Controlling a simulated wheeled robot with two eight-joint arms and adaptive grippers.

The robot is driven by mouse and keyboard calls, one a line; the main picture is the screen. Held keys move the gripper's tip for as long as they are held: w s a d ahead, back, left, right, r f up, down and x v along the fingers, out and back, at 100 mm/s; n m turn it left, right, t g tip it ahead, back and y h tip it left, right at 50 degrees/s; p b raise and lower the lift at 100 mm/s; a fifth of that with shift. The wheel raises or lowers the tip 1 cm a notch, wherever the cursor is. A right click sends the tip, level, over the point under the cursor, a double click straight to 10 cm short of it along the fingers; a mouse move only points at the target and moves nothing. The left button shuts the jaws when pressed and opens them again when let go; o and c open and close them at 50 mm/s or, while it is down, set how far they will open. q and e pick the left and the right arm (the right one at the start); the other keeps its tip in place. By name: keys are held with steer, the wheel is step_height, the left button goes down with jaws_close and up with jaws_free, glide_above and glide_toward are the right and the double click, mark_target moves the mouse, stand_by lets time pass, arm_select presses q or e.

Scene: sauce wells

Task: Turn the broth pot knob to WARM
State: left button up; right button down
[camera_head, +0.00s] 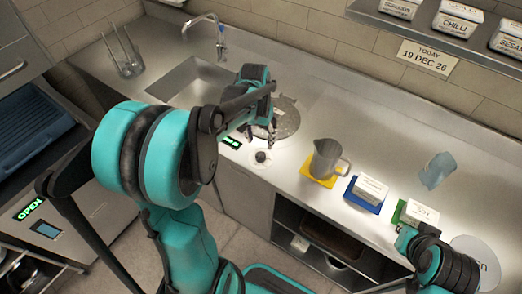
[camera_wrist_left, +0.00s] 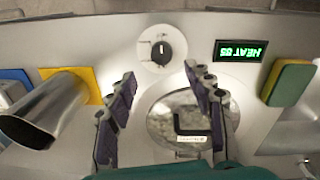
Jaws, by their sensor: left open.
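The broth pot knob (camera_head: 261,156) is a small black knob on a round white dial at the counter's front edge. In the left wrist view the knob (camera_wrist_left: 162,50) shows just beyond my fingertips. A green-lit display (camera_wrist_left: 243,50) beside it reads HEAT and a number, upside down; the dial's marks are too small to read. My left gripper (camera_head: 260,132) is above the counter behind the knob. In the wrist view its fingers (camera_wrist_left: 159,74) are spread, empty and apart from the knob. A round metal lid (camera_wrist_left: 160,127) lies below them. My right gripper (camera_head: 404,238) is partly seen at lower right.
A metal jug (camera_head: 327,158) stands on a yellow mat (camera_head: 311,181) right of the knob. Labelled white tubs on a blue mat (camera_head: 359,203) and a green mat stand further right. A sink (camera_head: 190,82) is behind. A green-yellow sponge (camera_wrist_left: 287,83) lies beyond the display.

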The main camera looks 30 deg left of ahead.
mark_target(260, 155)
arm_select(q)
steer(key=shift+w+a+f, duration=0.1)
steer(key=shift+a+f, duration=0.05)
steer(key=shift+f, duration=0.2)
step_height(260, 155, down, 8)
steer(key=shift+r+b, duration=0.25)
steer(key=shift+b, duration=1)
steer(key=c, duration=1.2)
